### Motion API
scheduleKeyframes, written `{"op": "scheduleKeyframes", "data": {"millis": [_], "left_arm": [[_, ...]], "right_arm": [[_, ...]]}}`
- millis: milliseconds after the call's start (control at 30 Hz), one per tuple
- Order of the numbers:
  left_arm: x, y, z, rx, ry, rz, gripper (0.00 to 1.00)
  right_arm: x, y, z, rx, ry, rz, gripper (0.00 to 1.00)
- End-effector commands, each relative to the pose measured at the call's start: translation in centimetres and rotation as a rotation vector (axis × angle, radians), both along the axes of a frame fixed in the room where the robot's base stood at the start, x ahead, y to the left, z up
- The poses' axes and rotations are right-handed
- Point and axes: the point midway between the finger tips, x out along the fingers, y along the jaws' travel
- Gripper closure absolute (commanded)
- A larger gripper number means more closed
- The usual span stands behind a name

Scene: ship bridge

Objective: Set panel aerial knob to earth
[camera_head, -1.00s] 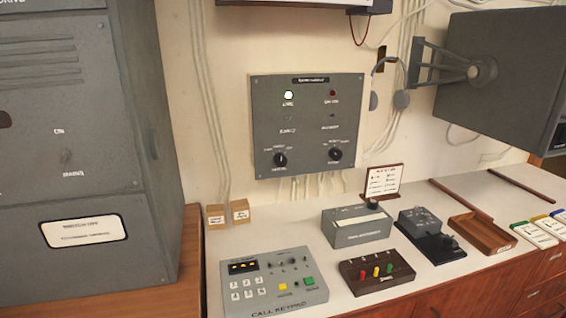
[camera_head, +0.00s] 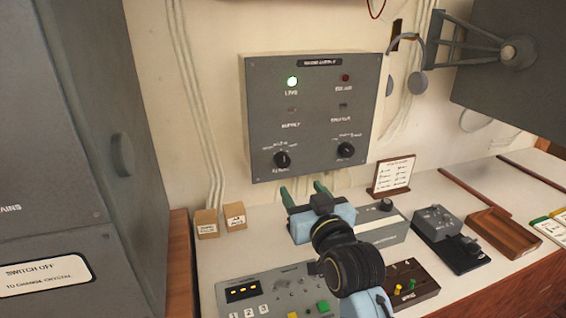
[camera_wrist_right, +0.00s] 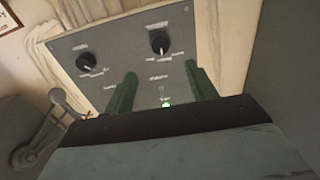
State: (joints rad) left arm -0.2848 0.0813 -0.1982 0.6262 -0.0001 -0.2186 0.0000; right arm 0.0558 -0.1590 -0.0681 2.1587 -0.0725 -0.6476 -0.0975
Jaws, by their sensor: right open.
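The grey wall panel (camera_head: 312,115) carries two black knobs, a left knob (camera_head: 282,159) and a right knob (camera_head: 346,150). Their labels are too blurred to tell surely which is the aerial knob. The right wrist view shows the panel upside down, with the left knob (camera_wrist_right: 158,42) near the top middle and the right knob (camera_wrist_right: 86,60) to its left. My right gripper (camera_head: 304,190) is open and empty, its green fingers below the left knob and apart from it. Its fingers also show in the wrist view (camera_wrist_right: 160,70). My left gripper is out of view.
A call keypad (camera_head: 245,292), a grey box (camera_head: 385,232) and small cardboard boxes (camera_head: 235,215) stand on the desk below. A large grey cabinet (camera_head: 70,120) rises at the left.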

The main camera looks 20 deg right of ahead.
Motion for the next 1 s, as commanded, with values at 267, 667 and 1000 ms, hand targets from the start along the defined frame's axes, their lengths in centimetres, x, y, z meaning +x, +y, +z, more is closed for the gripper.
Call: {"op": "scheduleKeyframes", "data": {"millis": [267,667,1000], "left_arm": [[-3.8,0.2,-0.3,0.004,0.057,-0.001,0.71],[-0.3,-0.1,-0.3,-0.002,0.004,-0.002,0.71],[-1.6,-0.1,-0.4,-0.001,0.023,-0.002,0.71]], "right_arm": [[5.6,0.2,0.1,0.001,0.0,0.0,0.44],[11.0,0.4,0.0,0.001,0.002,0.0,0.44],[11.5,0.4,0.0,0.001,0.002,0.0,0.44]]}}
